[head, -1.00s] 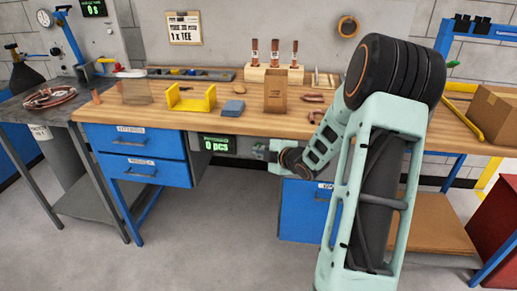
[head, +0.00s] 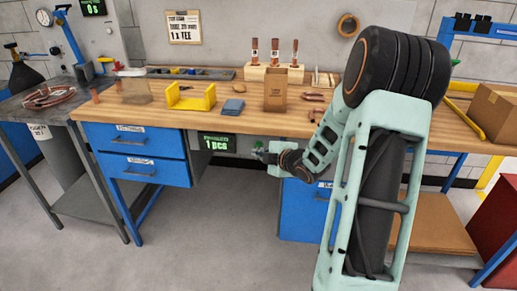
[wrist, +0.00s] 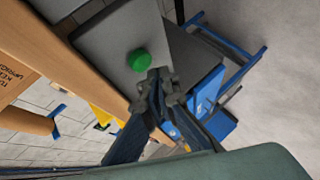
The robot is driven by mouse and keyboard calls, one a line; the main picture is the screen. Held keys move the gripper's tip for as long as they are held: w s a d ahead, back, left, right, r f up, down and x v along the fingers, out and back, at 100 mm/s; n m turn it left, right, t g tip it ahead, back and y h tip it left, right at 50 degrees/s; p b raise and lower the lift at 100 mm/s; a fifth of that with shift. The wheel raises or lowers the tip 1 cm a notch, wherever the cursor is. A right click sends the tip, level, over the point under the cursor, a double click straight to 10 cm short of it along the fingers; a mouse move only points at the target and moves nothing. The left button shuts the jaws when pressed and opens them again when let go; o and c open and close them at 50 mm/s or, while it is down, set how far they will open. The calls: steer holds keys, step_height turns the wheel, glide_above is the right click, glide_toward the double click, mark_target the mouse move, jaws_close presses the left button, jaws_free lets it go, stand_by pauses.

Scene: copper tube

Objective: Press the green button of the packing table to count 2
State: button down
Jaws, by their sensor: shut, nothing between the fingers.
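The packing table (head: 180,117) has a wooden top and blue drawers. Under its front edge a small display (head: 215,143) reads 1 pcs in green. In the wrist view the round green button (wrist: 139,61) stands out from a grey panel (wrist: 110,35). My gripper (wrist: 160,74) has its fingers together and empty, with the tips just beside the button in that view. A small gap seems to show, but I cannot tell the depth. In the head view my gripper (head: 262,154) is in front of the table's edge, right of the display; the button is hardly visible there.
Blue drawers (head: 137,157) stand left of the display. The floor in front is clear.

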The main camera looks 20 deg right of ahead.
steer(key=s+a+b, duration=0.1)
steer(key=s, duration=0.1)
steer(key=s+a, duration=0.1)
steer(key=s, duration=0.1)
steer(key=shift+a+b, duration=0.35)
steer(key=shift+a, duration=0.05)
stand_by(1.9)
